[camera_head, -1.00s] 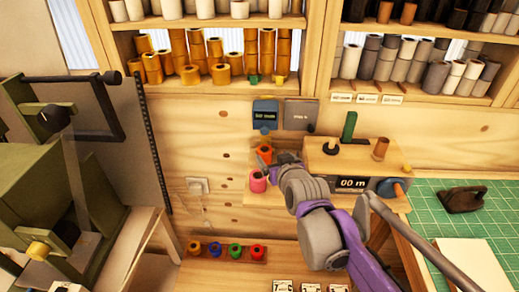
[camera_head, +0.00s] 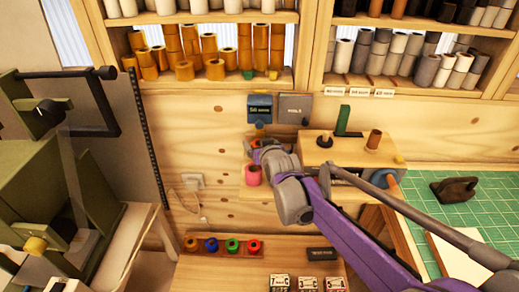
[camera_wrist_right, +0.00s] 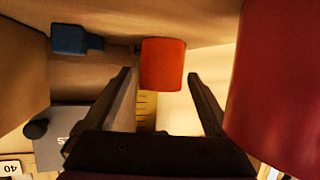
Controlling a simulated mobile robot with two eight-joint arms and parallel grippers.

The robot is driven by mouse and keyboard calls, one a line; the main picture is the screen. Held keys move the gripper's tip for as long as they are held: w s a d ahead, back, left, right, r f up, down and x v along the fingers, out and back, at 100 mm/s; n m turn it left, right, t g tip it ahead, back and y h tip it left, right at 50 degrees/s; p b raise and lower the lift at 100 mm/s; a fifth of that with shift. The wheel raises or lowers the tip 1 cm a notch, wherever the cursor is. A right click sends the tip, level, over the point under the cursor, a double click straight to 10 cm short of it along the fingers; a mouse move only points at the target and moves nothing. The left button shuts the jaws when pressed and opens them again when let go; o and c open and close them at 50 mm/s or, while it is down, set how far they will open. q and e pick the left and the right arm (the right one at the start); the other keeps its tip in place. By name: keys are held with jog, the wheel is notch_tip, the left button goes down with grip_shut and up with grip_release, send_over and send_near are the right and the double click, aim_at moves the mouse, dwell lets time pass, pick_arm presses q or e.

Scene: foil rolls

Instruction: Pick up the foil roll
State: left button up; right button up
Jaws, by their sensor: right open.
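An orange-red roll (camera_wrist_right: 163,63) shows in the right wrist view, ahead of and between the two fingertips of my right gripper (camera_wrist_right: 160,76). The fingers are spread apart, with a gap visible on each side of the roll. A larger pink-red roll (camera_wrist_right: 282,85) fills the right edge of that view, close to the right finger. In the head view this pink roll (camera_head: 252,175) stands on a light wooden board, just below my right gripper (camera_head: 258,148). The orange-red roll is mostly hidden by the gripper there. My left gripper is out of view.
A wooden stand (camera_head: 345,152) with upright pegs is right of the gripper. A green cutting mat (camera_head: 480,205) lies further right. A rack of coloured spools (camera_head: 222,246) sits in front. Shelves of rolls (camera_head: 215,70) line the back. A green machine (camera_head: 60,190) stands left.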

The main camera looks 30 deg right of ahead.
jog(key=shift+s, duration=0.1)
grip_shut()
dwell(0.3)
jog(key=shift+r, duration=0.15)
